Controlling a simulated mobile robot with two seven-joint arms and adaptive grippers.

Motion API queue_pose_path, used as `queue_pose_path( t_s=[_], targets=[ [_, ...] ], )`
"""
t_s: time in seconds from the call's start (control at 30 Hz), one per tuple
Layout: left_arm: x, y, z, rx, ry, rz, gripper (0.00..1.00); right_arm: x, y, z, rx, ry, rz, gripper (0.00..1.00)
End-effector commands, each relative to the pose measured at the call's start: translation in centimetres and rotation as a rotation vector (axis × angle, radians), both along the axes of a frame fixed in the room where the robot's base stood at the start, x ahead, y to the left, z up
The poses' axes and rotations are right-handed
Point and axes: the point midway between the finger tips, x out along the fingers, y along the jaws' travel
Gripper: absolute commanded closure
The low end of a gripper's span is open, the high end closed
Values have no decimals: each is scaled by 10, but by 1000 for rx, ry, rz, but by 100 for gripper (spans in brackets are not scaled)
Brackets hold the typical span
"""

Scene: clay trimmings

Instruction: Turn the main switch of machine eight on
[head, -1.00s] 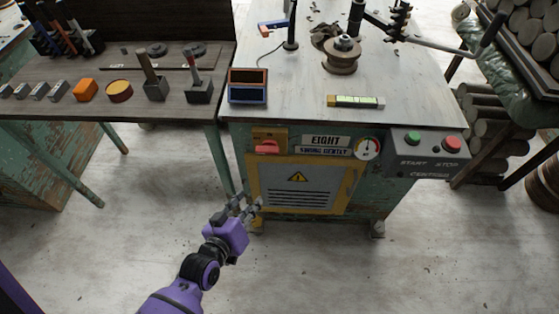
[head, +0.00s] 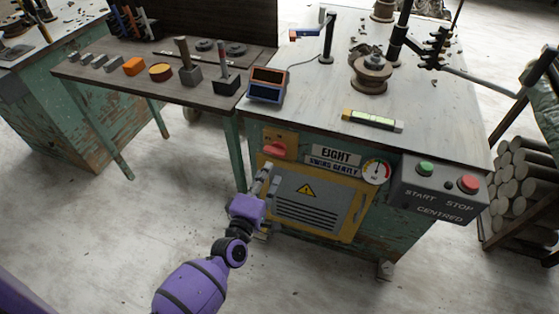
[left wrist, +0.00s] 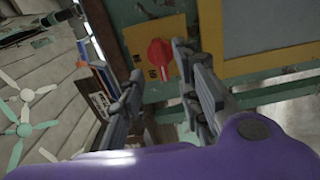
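The machine marked EIGHT (head: 334,155) stands ahead, with a yellow front panel. Its main switch, a red knob (head: 274,151) on a small yellow plate (head: 287,138), sits at the upper left of the front. In the left wrist view the red knob (left wrist: 160,52) shows beyond and between my fingers, with dark marks on the plate near it. My left gripper (head: 267,180) is just below the knob in the head view, apart from it. Its fingers (left wrist: 158,95) are spread and empty in the left wrist view. My right gripper does not show.
A grey box with a green START button (head: 425,168) and red STOP button (head: 468,184) hangs at the machine's right. A gauge (head: 376,171) sits beside the sign. A dark side table (head: 120,88) with tools stands left. Floor in front is clear.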

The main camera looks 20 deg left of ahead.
Motion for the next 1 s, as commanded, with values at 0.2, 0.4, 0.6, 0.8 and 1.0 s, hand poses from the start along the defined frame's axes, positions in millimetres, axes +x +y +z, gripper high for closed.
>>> queue_pose_path(
  t_s=[0.2,0.4,0.6,0.8,1.0],
  targets=[
    [21,0,3,-28,-8,2,69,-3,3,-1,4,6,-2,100],
    [54,-1,3,-26,-6,2,69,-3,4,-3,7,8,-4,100],
    [74,-2,2,-25,-4,2,69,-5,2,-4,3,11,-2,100],
    [78,-2,2,-25,-4,2,69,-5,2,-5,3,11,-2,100],
    [78,-2,2,-25,-5,2,78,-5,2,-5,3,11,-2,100]
  ],
)
